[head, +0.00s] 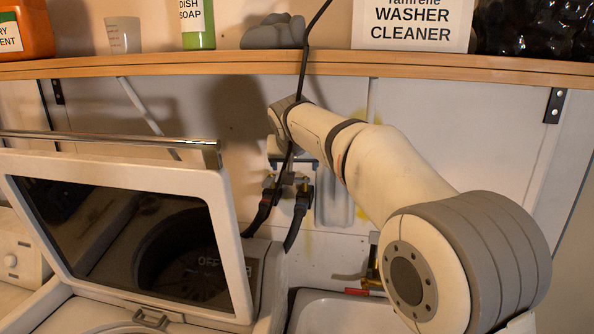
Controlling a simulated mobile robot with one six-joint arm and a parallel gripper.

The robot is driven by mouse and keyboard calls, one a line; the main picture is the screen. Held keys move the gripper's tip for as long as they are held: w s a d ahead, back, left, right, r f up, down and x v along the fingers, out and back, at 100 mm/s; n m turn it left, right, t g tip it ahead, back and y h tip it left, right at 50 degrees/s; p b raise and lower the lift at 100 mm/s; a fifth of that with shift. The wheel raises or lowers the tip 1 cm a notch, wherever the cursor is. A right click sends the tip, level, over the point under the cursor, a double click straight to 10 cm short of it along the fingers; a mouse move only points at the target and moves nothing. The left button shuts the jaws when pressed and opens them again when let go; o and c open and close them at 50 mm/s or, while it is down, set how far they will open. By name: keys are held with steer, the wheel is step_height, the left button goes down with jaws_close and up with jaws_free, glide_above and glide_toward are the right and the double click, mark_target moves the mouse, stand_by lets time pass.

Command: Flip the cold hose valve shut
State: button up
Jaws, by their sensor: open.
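The washer hose valves are in a pale recessed wall box (335,205) behind the washer. A brass valve fitting (303,183) shows there. Two dark hoses hang below, a left hose (262,212) with a red collar and a right hose (296,222). I cannot tell which valve is the cold one or how its handle stands. My arm reaches in from the lower right. My gripper (292,162) is open, small and partly hidden just above the hose ends. I cannot tell whether it touches a valve.
A washer with its dark glass lid (135,240) raised stands at the left. A white sink (340,312) with a red-handled brass tap (371,280) is at lower right. A wooden shelf (250,64) with bottles and boxes runs above. A thin dark cable (304,70) hangs near my wrist.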

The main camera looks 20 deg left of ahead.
mark_target(297, 178)
steer(key=p+x, duration=0.1)
steer(key=x, duration=0.6)
steer(key=shift+w+f+p, duration=0.15)
steer(key=shift+w+p, duration=0.05)
steer(key=shift+p, duration=0.2)
steer(key=c, duration=0.7)
steer(key=shift+w+a+f+m+h+b, duration=0.15)
steer(key=shift+m+h+b, duration=0.25)
steer(key=shift+m+b, duration=0.2)
steer(key=shift+m+h, duration=0.4)
